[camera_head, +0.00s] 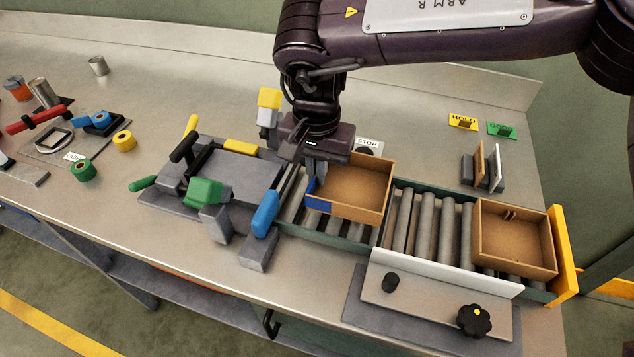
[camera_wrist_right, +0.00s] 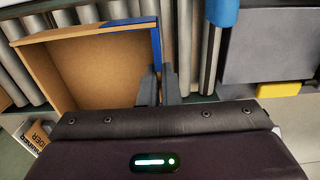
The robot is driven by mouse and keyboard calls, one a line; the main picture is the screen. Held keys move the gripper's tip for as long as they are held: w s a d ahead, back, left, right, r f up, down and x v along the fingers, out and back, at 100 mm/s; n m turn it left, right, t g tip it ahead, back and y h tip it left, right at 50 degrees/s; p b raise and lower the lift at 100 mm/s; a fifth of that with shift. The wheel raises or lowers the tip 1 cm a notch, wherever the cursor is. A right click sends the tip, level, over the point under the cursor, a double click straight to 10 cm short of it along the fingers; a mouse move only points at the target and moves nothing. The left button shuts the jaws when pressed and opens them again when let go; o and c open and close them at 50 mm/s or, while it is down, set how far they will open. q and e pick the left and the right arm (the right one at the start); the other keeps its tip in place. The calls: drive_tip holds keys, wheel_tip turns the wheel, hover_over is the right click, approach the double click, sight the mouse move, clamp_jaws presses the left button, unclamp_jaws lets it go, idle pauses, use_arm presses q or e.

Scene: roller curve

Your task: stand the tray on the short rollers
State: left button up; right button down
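An open brown tray (camera_head: 359,208) with a blue patch at its near left corner is over the middle of the roller line. My right gripper (camera_head: 316,178) comes down at its left wall. In the right wrist view the tray (camera_wrist_right: 50,37) has the gripper's fingers (camera_wrist_right: 160,85) close together, one on each side of the blue-marked wall. I cannot tell whether the tray rests on the rollers or hangs just above. Bare rollers show left of the tray (camera_head: 294,202) and right of it (camera_head: 426,222). My left gripper is out of view.
A second brown tray (camera_head: 484,258) sits at the right end, by a yellow end plate (camera_head: 563,250). A white-edged panel with a black knob (camera_head: 474,320) stands in front. A grey machine with coloured handles (camera_head: 237,176) is at left.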

drive_tip(key=shift+f, duration=1.75)
drive_tip(key=shift+f, duration=0.15)
drive_tip(key=c, duration=1.6)
unclamp_jaws()
drive_tip(key=shift+c, duration=0.2)
wheel_tip(320, 180, up, 12)
drive_tip(key=shift+r, duration=0.2)
